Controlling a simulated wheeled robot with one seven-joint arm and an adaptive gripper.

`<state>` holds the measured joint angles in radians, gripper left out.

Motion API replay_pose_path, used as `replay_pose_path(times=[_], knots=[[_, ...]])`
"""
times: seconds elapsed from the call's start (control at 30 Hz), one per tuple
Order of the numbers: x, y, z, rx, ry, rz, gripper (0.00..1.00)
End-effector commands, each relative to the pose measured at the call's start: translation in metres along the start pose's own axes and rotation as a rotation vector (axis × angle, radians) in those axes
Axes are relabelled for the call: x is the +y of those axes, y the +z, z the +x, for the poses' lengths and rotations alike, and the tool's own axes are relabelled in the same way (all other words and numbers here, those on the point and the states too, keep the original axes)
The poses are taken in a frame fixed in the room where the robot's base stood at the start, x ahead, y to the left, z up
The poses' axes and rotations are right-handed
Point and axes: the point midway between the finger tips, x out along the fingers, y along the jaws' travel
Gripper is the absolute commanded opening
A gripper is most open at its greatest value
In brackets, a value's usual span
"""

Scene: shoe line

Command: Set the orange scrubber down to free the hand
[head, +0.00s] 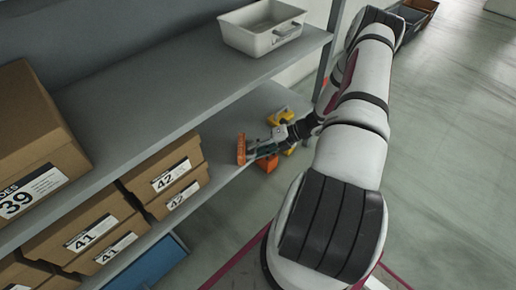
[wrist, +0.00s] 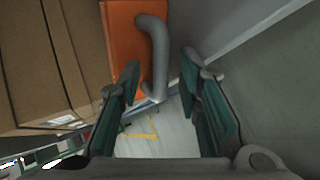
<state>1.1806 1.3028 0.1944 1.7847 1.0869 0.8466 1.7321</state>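The orange scrubber (head: 241,150) is at the tips of my gripper (head: 262,148), over the lower shelf near the size 42 boxes. In the wrist view the scrubber (wrist: 120,45) has an orange plate and a grey bar handle (wrist: 157,50). The green-padded fingers of my gripper (wrist: 160,75) stand apart on either side of the handle. A clear gap shows between the right finger and the handle; the left finger is close to the handle. I cannot tell whether it touches, or whether the scrubber rests on the shelf.
Brown shoe boxes marked 42 (head: 165,180) and 41 (head: 85,228) line the lower shelf (head: 222,150). Yellow (head: 282,117) and orange (head: 269,163) items lie around my gripper. A grey bin (head: 262,35) stands on the upper shelf. A shelf post (head: 327,50) stands near my arm.

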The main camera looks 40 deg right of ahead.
Motion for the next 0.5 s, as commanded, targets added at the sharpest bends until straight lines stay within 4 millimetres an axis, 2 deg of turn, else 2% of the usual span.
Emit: replay_pose_path(times=[0.17, 0.27, 0.5], knots=[[0.002, 0.000, -0.002, 0.000, 0.000, 0.000, 0.32], [0.003, 0.001, -0.011, -0.001, 0.000, 0.000, 0.32], [0.003, 0.001, -0.058, -0.002, -0.003, -0.002, 0.32]])
